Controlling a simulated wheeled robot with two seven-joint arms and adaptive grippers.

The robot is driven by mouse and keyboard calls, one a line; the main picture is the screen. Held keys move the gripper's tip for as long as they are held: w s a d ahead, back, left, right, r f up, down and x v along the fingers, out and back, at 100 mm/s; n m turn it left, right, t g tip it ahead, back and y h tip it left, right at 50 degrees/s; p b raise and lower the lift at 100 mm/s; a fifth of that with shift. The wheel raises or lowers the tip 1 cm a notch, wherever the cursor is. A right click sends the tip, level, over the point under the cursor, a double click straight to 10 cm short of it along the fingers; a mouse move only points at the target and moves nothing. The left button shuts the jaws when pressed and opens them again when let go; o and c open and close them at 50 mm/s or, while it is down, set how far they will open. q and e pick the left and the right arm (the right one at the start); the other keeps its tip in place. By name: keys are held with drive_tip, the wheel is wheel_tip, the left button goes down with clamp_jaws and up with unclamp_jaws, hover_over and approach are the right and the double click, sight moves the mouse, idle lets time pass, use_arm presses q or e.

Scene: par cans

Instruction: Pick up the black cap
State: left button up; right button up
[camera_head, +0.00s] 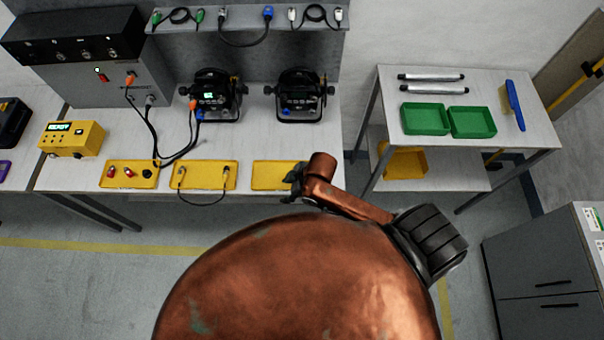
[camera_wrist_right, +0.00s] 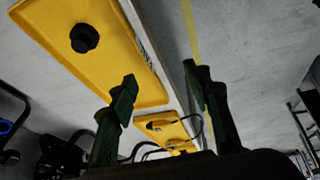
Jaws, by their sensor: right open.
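In the right wrist view, a round black cap (camera_wrist_right: 84,38) lies on a large yellow tray (camera_wrist_right: 45,18). I take this to be the right-hand yellow tray (camera_head: 265,175) in the head view, where my arm and gripper hide part of it and the cap does not show. My right gripper (camera_head: 294,180) is over that tray's right end. In the wrist view my right gripper (camera_wrist_right: 161,85) is open and empty, its two dark fingers apart. The cap is up and left of the fingers, not between them. My left gripper is not in view.
A middle yellow tray (camera_head: 225,177) holds a cable. A left yellow tray (camera_head: 133,185) holds two red pieces and a black piece. Two black par cans (camera_head: 215,98) stand behind. The side table (camera_head: 435,145) holds green bins (camera_head: 425,119). Bare floor lies in front.

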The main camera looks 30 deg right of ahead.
drive_tip(key=w+n, duration=0.1)
drive_tip(key=a+n+g, duration=0.1)
drive_tip(key=n, duration=0.1)
drive_tip(key=w+n, duration=0.1)
drive_tip(key=n, duration=0.1)
drive_tip(key=shift+w+a+r, duration=0.35)
drive_tip(key=shift+w+d+r+n+g+h, duration=0.1)
drive_tip(key=shift+w+d+n+g+h, duration=0.2)
drive_tip(key=shift+n, duration=0.2)
drive_tip(key=shift+w+d+n+g+h, duration=0.1)
drive_tip(key=shift+d+n+g, duration=0.1)
drive_tip(key=shift+d+n, duration=0.25)
drive_tip(key=d+n, duration=0.1)
drive_tip(key=d, duration=0.2)
drive_tip(key=w+d+r+n+g+h, duration=0.1)
drive_tip(key=d, duration=0.2)
drive_tip(key=w+d+r+n+h, duration=0.1)
drive_tip(key=d, duration=0.2)
drive_tip(key=shift+d+r+g, duration=0.2)
drive_tip(key=shift+r+g, duration=0.05)
drive_tip(key=shift+g, duration=0.15)
drive_tip(key=shift+d+f, duration=0.2)
drive_tip(key=shift+d, duration=0.05)
wheel_tip(320, 180, down, 2)
drive_tip(key=shift+a+f, duration=0.1)
drive_tip(key=shift+f, duration=0.1)
drive_tip(key=f, duration=0.4)
drive_tip(key=shift+s+a, duration=0.3)
drive_tip(key=shift+s, duration=0.05)
drive_tip(key=shift+f, duration=0.45)
